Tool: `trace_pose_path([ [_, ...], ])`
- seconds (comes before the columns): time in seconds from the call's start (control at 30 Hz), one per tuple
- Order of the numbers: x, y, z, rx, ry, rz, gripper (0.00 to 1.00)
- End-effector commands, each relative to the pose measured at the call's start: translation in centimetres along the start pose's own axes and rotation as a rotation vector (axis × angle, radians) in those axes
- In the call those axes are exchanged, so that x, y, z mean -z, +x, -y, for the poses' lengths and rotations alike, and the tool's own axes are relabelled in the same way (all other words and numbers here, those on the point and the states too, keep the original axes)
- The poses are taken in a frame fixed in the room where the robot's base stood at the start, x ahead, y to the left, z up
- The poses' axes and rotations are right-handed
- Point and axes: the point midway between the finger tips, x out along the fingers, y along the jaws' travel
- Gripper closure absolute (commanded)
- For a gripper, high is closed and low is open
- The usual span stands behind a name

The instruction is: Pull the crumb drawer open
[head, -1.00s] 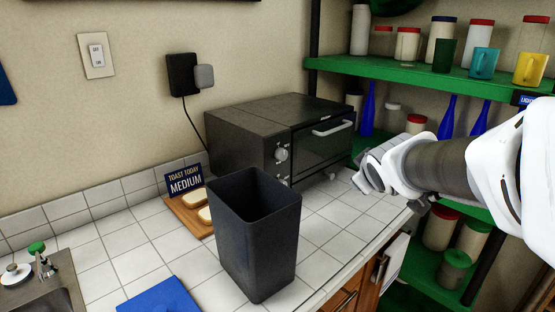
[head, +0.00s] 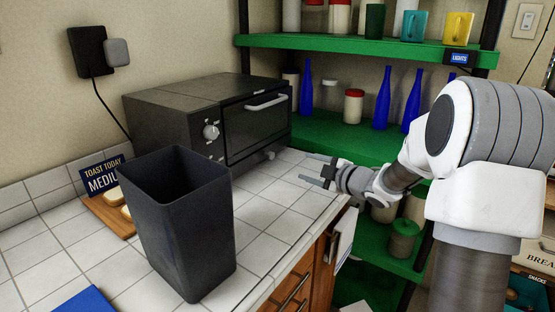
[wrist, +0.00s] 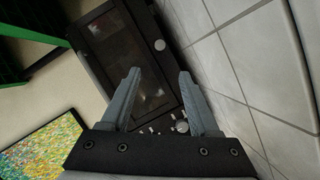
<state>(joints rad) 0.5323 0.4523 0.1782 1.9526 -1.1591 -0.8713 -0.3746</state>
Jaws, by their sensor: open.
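The dark toaster oven (head: 175,125) stands on the tiled counter, its door shut under a pale bar handle. A small pale round knob (head: 270,155) sits low on its front, below the door; this seems to be the crumb drawer's knob. The drawer looks closed, though its outline is too dark to make out. In the wrist view the knob (wrist: 159,45) shows ahead, beyond and between the fingertips. My gripper (head: 308,169) is open and empty, a little right of the knob and apart from it. Its two fingers (wrist: 160,75) point towards the oven front (wrist: 125,60).
A tall black bin (head: 180,225) stands in front of the oven on the counter. Green shelves (head: 330,130) with blue bottles and jars stand behind. The tiles right of the bin are clear.

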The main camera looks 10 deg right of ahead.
Motion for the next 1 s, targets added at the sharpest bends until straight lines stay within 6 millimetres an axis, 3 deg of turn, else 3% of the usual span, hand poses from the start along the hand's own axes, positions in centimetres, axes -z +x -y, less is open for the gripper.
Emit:
trace_pose_path([
  [0.6,0.0,12.6,0.2,0.0,0.003,-0.001,0.38],
  [0.8,0.0,15.2,0.1,0.001,0.002,0.002,0.38],
  [1.0,0.0,16.3,0.0,-0.001,0.002,0.002,0.38],
])
